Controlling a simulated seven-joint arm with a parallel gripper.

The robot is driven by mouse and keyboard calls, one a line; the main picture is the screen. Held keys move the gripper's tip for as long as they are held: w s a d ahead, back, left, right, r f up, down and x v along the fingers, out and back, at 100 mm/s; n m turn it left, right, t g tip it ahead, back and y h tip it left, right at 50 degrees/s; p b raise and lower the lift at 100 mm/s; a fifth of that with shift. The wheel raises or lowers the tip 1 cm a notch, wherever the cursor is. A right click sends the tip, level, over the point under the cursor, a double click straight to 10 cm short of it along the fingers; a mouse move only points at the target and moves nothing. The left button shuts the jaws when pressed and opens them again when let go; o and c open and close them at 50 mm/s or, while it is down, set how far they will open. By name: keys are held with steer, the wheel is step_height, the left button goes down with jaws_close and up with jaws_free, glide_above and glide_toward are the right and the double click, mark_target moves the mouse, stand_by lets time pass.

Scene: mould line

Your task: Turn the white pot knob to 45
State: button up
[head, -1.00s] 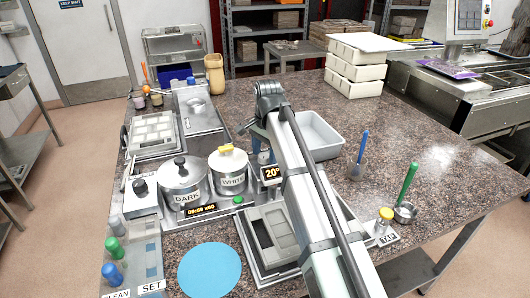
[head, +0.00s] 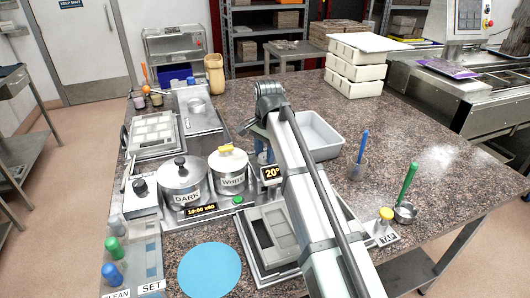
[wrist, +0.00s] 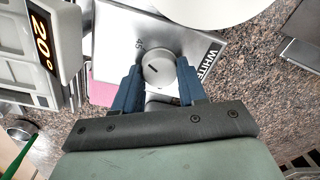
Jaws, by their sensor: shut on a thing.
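The white pot knob (wrist: 160,70) is a round, pale dial with a dark pointer line, set on a metal plate marked WHITE. A small mark that looks like 45 is printed beside it at upper left; the pointer slants toward the upper left. My gripper (wrist: 158,77) has its blue fingers shut on the knob's two sides. In the head view my arm hides the knob. The pot labelled WHITE (head: 232,181) has a lid with a yellow handle. The display (head: 271,173) reads 20° and also shows in the wrist view (wrist: 41,37).
The DARK pot (head: 182,185) stands left of the WHITE pot, with a timer display (head: 201,210) in front. A grey mould (head: 268,238) lies beside my arm. A pale tub (head: 318,138) stands behind it. A blue round mat (head: 210,270) lies in front.

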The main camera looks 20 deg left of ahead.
steer(key=shift+n, duration=0.4)
steer(key=o, duration=1)
steer(key=shift+o, duration=0.2)
step_height(320, 180, up, 14)
steer(key=shift+d, duration=0.35)
steer(key=shift+f, duration=0.1)
